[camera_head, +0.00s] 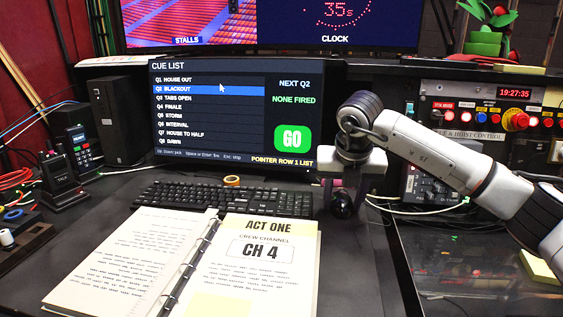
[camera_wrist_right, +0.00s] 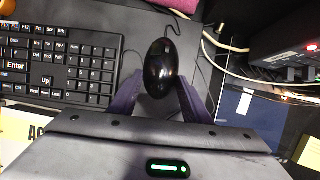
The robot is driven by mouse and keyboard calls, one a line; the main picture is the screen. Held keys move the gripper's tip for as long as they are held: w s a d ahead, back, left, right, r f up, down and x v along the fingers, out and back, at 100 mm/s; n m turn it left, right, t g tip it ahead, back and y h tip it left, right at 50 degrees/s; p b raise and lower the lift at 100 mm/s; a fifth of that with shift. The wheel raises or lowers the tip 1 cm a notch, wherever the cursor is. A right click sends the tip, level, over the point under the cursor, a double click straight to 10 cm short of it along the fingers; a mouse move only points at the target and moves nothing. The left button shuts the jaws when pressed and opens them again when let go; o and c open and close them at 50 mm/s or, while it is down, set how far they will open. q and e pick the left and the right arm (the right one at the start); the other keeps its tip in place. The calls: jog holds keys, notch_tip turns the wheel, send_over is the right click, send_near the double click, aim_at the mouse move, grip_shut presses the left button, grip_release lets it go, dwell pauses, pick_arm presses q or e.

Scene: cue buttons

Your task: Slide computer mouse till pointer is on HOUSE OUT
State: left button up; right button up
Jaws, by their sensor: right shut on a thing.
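The cue list screen (camera_head: 207,130) shows the row Q1 HOUSE OUT (camera_head: 177,79) at the top. The row Q2 BLACKOUT (camera_head: 180,89) has the blue highlight. The white pointer (camera_head: 222,88) has its tip near the lower edge of the HOUSE OUT row, and its body overlaps the BLACKOUT row. Text at the bottom reads POINTER ROW 1 LIST. The black computer mouse (camera_head: 342,206) is on the desk right of the keyboard. My right gripper (camera_head: 346,197) is shut on it from above; the wrist view shows the mouse (camera_wrist_right: 160,66) between the fingers. My left gripper is out of view.
The keyboard (camera_head: 222,196) lies just left of the mouse. An open binder (camera_head: 250,268) covers the desk in front. A green GO button (camera_head: 292,138) shows on the screen. Cables (camera_head: 420,208) and a control box (camera_head: 428,184) are to the right.

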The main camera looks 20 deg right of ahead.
jog(key=shift+f, duration=0.1)
dwell(0.5)
jog(key=o, duration=0.8)
jog(key=shift+c, duration=0.2)
jog(key=shift+r+p, duration=2.95)
jog(key=shift+r, duration=1.15)
jog(key=shift+f, duration=0.1)
